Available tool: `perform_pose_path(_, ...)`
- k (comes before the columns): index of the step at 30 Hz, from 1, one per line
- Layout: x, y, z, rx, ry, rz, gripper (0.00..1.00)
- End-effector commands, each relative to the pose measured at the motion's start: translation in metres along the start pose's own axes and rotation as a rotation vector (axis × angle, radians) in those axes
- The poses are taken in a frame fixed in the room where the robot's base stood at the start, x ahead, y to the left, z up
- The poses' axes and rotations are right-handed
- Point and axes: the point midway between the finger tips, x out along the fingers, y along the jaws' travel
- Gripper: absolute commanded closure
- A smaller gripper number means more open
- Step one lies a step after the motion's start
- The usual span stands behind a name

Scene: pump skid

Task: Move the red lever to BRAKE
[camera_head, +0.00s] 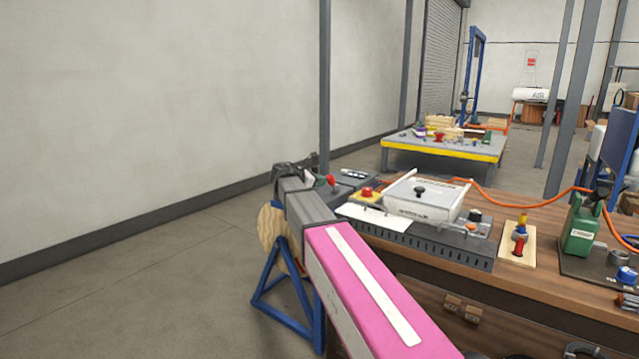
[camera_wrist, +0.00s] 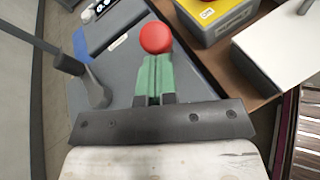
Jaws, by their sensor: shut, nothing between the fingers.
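The red lever's round red knob (camera_wrist: 156,37) shows in the wrist view just beyond my fingertips. It also shows in the head view (camera_head: 331,180). The lever's shaft is hidden behind my fingers. My gripper (camera_wrist: 153,60) is shut and empty, its green fingers together and pointing at the knob. Whether they touch it I cannot tell. The box carries a small pale label, unreadable here; no BRAKE marking can be read.
A dark post with a wide foot (camera_wrist: 94,90) stands left of my fingers. A yellow box (camera_head: 364,196) with a red button sits right of the lever. Open floor lies left of the bench.

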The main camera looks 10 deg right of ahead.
Motion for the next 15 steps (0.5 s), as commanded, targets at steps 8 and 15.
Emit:
perform_pose_path(8,0.0018,0.0026,0.0049,-0.016,0.046,-0.017,1.00)
perform_pose_path(15,0.0034,0.0042,0.0079,-0.027,0.077,-0.029,1.00)
